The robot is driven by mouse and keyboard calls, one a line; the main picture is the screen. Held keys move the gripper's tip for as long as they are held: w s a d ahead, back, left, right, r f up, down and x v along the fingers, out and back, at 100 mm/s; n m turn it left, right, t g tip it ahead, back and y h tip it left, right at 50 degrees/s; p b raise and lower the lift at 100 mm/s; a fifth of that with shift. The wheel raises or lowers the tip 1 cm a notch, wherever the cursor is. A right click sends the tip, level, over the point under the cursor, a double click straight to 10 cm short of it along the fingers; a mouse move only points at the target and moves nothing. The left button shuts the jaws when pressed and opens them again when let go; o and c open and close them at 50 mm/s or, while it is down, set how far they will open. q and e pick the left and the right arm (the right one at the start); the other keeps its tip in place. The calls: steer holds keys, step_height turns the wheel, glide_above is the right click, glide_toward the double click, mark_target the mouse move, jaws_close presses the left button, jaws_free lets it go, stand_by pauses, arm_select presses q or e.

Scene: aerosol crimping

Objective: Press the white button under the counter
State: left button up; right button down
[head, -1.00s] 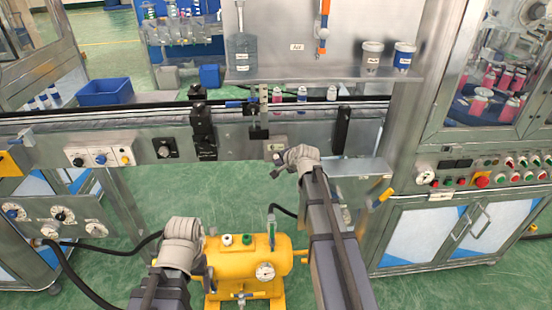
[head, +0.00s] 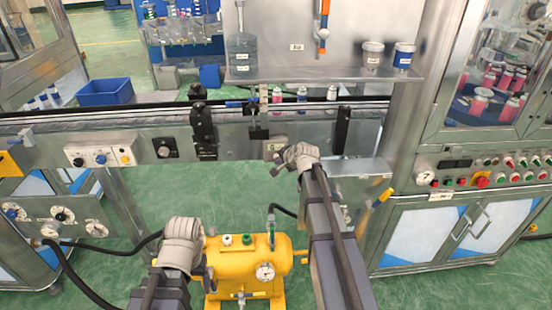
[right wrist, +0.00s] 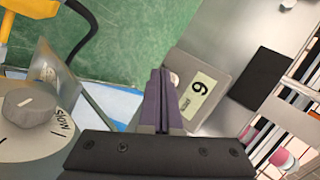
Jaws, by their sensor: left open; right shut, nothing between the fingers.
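The counter is a small grey box (head: 275,146) on the front face of the conveyor. It also shows in the right wrist view, where its pale display (right wrist: 199,95) carries one large digit. A small whitish round spot (right wrist: 174,80) at the box's edge, just beside my fingertips, looks like the white button; it is partly hidden. My right gripper (right wrist: 160,74) is shut and empty, its tips close to that spot. I cannot tell whether they touch it. In the head view my right gripper (head: 276,171) is just below the counter. My left gripper (head: 208,272) is open, low by the yellow tank.
The yellow tank (head: 245,268) stands on the floor below the conveyor. A grey knob (right wrist: 30,107) is at the left of the right wrist view. A metal side shelf (head: 350,168) lies right of my right gripper. Several bottles stand on the conveyor above.

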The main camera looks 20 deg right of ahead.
steer(key=shift+w+d, duration=0.1)
steer(key=shift+w, duration=0.35)
stand_by(0.6)
steer(key=shift+s, duration=0.15)
stand_by(0.3)
steer(key=shift+s+a, duration=0.2)
steer(key=shift+s, duration=0.55)
steer(key=s, duration=0.2)
steer(key=s+a, duration=0.1)
steer(key=s, duration=0.1)
steer(key=shift+s+a, duration=0.2)
steer(key=shift+s, duration=0.15)
stand_by(0.5)
